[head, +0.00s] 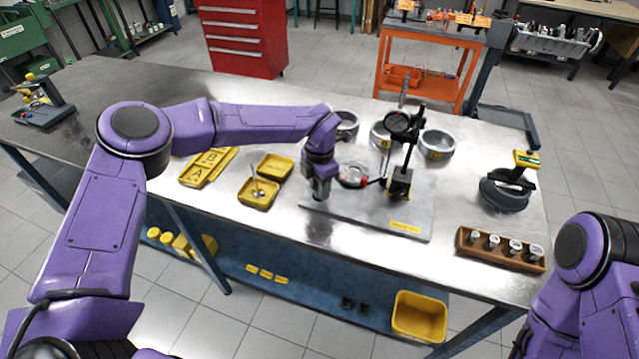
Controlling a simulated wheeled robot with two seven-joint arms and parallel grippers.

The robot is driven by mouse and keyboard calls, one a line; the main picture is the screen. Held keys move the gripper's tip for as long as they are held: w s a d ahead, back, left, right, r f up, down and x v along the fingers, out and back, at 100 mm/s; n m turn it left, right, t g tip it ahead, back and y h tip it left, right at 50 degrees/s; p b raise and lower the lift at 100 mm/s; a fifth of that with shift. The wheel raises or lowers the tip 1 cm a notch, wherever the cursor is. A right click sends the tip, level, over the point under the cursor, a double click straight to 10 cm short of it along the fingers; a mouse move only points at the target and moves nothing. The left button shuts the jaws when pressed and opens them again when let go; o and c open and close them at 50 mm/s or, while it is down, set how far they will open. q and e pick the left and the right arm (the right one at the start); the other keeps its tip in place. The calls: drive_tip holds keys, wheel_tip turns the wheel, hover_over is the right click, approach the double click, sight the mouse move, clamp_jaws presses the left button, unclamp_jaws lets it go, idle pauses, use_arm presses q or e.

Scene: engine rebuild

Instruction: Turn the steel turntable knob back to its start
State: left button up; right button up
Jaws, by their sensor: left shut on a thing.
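The steel turntable (353,175) is a small round disc with a reddish part on it, standing on a flat grey plate (370,212). My left gripper (320,194) reaches down just left of the turntable, over the left part of the plate. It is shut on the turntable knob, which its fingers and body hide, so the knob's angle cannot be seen. A black stand with a dial gauge (398,123) rises at the turntable's right. My right arm shows at the right edge; its gripper is out of view.
Several metal rings, one of them (437,144), stand behind the plate. Yellow trays (258,193) lie left of my left gripper. A wooden rack of small parts (500,249) is at the front right, with a dark round holder (507,190) behind it. Bare tabletop lies between plate and rack.

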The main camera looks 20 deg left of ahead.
use_arm(q)
drive_tip(key=shift+s+f+m, duration=0.1)
drive_tip(key=shift+f+m, duration=0.05)
drive_tip(key=shift+m, duration=0.55)
drive_tip(key=o, duration=1)
drive_tip(key=shift+o, duration=0.2)
